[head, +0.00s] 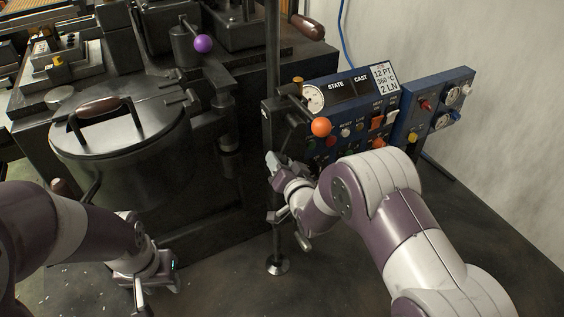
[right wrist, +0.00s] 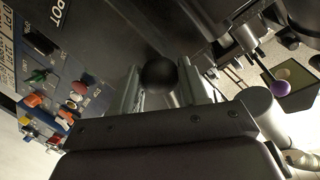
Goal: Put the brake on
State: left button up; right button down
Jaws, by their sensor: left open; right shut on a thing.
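A black ball knob (right wrist: 158,75) sits between the fingers of my right gripper (right wrist: 158,88) in the right wrist view. That gripper is shut on the knob; the shaft behind it is mostly hidden. In the head view my right gripper (head: 275,165) is beside the left end of the blue control panel (head: 350,88), where the knob itself is hard to make out. An orange ball knob (head: 320,127) stands in front of the panel, above and right of this gripper. My left gripper (head: 155,288) is open, low at the left over the floor, apart from the machine. No brake label is readable.
A round dark pot (head: 120,165) with a brown lid handle stands at the left. A purple ball knob (head: 202,43) is on the machine behind. A vertical post (head: 273,90) rises close to my right gripper. Gauges and switches fill a second panel (head: 437,100). Floor ahead is clear.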

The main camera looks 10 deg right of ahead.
jog(key=c, duration=0.6)
grip_release()
jog(key=shift+a, duration=0.1)
jog(key=p+v, duration=0.2)
jog(key=v, duration=1)
jog(key=shift+s, duration=0.4)
